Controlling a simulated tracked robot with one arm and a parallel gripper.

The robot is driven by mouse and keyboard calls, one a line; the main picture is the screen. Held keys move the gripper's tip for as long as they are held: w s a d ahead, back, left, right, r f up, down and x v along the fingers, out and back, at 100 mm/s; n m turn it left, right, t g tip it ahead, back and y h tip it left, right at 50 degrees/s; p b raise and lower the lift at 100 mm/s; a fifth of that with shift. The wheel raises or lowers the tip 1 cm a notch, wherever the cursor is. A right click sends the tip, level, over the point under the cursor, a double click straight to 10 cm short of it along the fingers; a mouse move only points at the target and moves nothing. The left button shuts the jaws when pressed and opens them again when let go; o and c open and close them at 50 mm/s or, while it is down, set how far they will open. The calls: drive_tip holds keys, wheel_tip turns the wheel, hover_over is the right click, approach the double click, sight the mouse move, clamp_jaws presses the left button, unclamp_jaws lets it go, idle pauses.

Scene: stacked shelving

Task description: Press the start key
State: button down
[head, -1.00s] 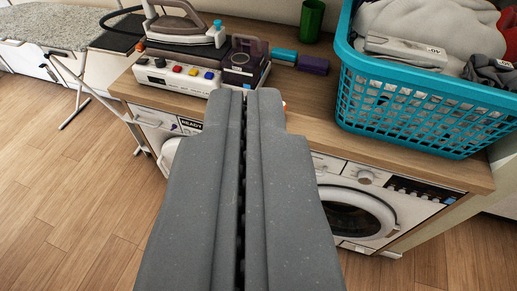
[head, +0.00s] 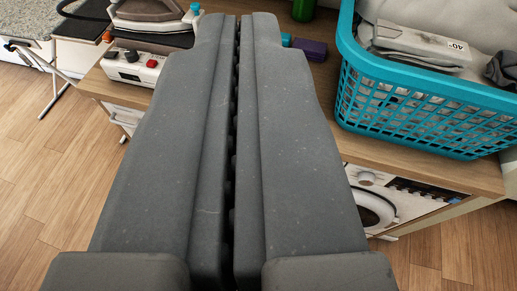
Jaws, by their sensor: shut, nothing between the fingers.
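A steam iron station stands on the wooden counter at the upper left, with an iron (head: 150,12) resting on it. Its pale front panel (head: 120,70) shows a few round keys, among them a red key (head: 152,63) near my gripper's left edge. The rest of the panel is hidden behind my gripper. I cannot read any label, so I cannot tell which key is the start key. My gripper (head: 238,16) is shut and empty, its fingers together and reaching over the counter past the panel. I cannot tell whether it touches anything.
A turquoise laundry basket (head: 425,110) with clothes stands on the counter at the right. A purple block (head: 310,48) and a green cup (head: 303,8) are behind my gripper. A washing machine (head: 385,205) sits below the counter. An ironing board (head: 30,25) is at the far left.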

drive_tip(key=w+d+f+g+b, duration=0.15)
drive_tip(key=w+d+f, duration=0.25)
drive_tip(key=w+f, duration=0.55)
drive_tip(key=w+d+f+t+b, duration=0.1)
drive_tip(key=w+d+f+b, duration=0.4)
drive_tip(key=f, duration=0.8)
drive_tip(key=w+a+f+y, duration=0.1)
drive_tip(key=w+f, duration=0.2)
drive_tip(key=f, duration=0.6)
drive_tip(key=w+f+y, duration=0.1)
drive_tip(key=w+f, duration=0.3)
drive_tip(key=f, duration=0.6)
drive_tip(key=s+a+f+m+y+b, duration=0.1)
drive_tip(key=a+f, duration=0.3)
drive_tip(key=f, duration=0.6)
drive_tip(key=s+a+f+m+y+b, duration=0.1)
drive_tip(key=a+f+y+b, duration=0.2)
drive_tip(key=f, duration=0.8)
drive_tip(key=shift+s+a+f+y+b, duration=0.2)
drive_tip(key=shift+s+a+y+b, duration=0.15)
drive_tip(key=shift+a+y, duration=0.4)
drive_tip(key=w+d+p, duration=0.2)
drive_tip(key=w+p, duration=0.4)
drive_tip(key=w, duration=0.2)
drive_tip(key=shift+w+d, duration=0.15)
drive_tip(key=shift+d, duration=0.15)
